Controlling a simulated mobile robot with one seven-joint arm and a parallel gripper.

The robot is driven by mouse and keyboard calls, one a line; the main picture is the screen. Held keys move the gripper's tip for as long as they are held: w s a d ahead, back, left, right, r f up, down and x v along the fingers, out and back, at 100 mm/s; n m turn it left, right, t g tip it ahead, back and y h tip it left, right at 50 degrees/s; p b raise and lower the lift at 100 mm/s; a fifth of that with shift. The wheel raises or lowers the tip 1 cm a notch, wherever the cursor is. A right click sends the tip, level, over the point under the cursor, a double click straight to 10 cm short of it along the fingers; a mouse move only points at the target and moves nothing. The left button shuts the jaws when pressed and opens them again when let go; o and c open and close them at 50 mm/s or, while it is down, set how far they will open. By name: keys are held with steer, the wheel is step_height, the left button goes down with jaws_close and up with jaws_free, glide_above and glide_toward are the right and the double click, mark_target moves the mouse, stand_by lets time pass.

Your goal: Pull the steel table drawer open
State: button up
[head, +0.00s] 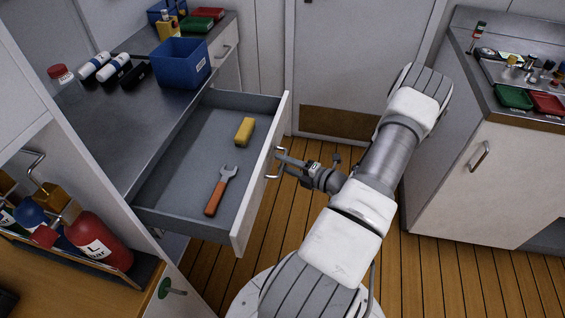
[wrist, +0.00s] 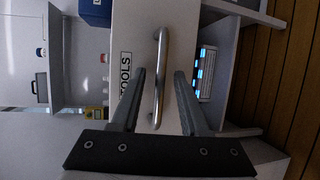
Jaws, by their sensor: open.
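The steel table (head: 108,128) stands at the left in the head view. Its drawer (head: 182,165) is pulled well out, showing its grey inside. A yellow block (head: 244,131) and an orange-handled wrench (head: 221,190) lie in it. My gripper (head: 279,162) is at the outer side of the drawer front, by the bar handle (head: 270,177). In the wrist view the handle (wrist: 161,55) stands between my two open fingers (wrist: 160,76), beside a TOOLS label (wrist: 126,73). I cannot tell whether a finger touches it.
A red bottle (head: 98,240) sits on a near shelf at lower left. A white cabinet (head: 480,180) stands at the right. Wooden floor (head: 290,215) is clear between.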

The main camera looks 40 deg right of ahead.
steer(key=v, duration=1.6)
steer(key=shift+s+r+p, duration=0.15)
steer(key=shift+s+p, duration=0.1)
steer(key=shift+p, duration=0.15)
